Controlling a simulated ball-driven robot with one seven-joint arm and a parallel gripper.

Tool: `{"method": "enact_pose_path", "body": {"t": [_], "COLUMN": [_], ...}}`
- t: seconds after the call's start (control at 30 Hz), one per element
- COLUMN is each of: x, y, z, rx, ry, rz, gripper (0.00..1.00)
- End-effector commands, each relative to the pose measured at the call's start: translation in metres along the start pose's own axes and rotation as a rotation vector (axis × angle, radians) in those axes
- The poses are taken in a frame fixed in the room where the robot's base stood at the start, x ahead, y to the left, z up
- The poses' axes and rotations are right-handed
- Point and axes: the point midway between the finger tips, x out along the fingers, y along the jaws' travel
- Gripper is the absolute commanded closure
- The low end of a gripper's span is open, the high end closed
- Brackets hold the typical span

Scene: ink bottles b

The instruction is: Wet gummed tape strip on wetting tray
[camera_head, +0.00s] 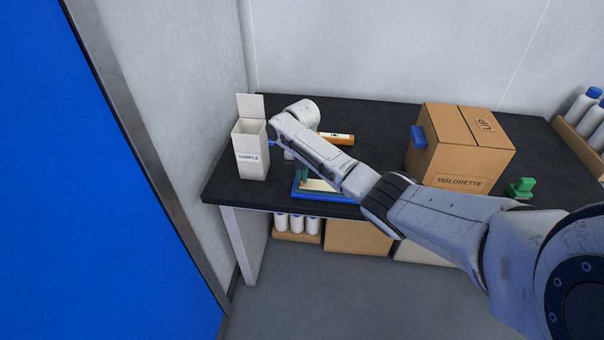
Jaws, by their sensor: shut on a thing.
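A blue tray (345,199) lies near the front edge of the black bench, partly covered by my arm. It has a cream-coloured flat area (318,185) and a teal upright part (301,176) at its left. I take it for the wetting tray. My gripper (288,155) is mostly hidden behind my forearm, above and left of the tray. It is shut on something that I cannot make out. I cannot identify the gummed tape strip for certain.
A white open box marked SAMPLE (250,155) stands close left of my gripper. An orange-brown item (345,139) lies behind my arm. A cardboard TIGLORETTE box (455,160) and a green object (521,188) stand right. Bottles (297,223) and boxes sit below the bench.

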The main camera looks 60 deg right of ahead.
Motion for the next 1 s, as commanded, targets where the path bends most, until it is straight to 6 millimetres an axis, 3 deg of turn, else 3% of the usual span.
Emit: {"method": "enact_pose_path", "body": {"t": [1.0], "x": [0.0074], "y": [0.0000], "z": [0.0000], "rx": [0.000], "ry": [0.000], "rz": [0.000], "gripper": [1.00]}}
